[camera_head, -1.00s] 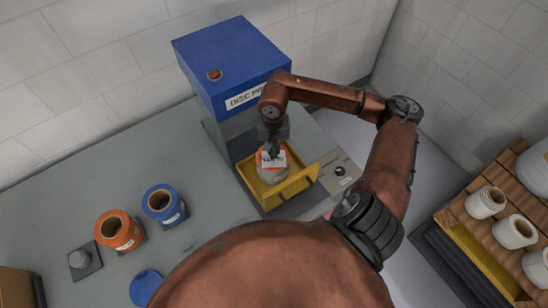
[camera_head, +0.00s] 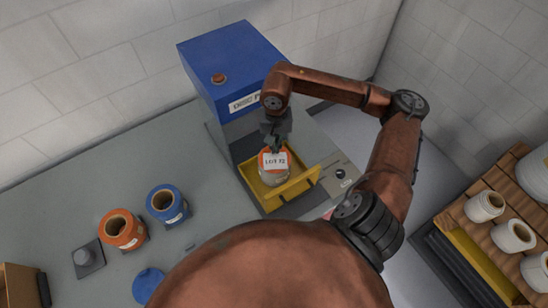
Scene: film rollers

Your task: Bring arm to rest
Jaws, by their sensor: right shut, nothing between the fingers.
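My right arm (camera_head: 395,150) comes up from the lower right and bends over the yellow tray (camera_head: 297,187) of the blue machine (camera_head: 228,62). My right gripper (camera_head: 276,147) points down, shut and empty, right above a roller with an orange rim and a white label (camera_head: 275,162). The roller stands in the yellow tray. I cannot tell whether the fingertips touch the roller's top. My left gripper is not in view.
An orange roller (camera_head: 131,242) and a blue roller (camera_head: 176,213) stand on the grey table (camera_head: 75,208), near a grey peg base (camera_head: 87,258) and a blue disc (camera_head: 147,284). White walls close the back.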

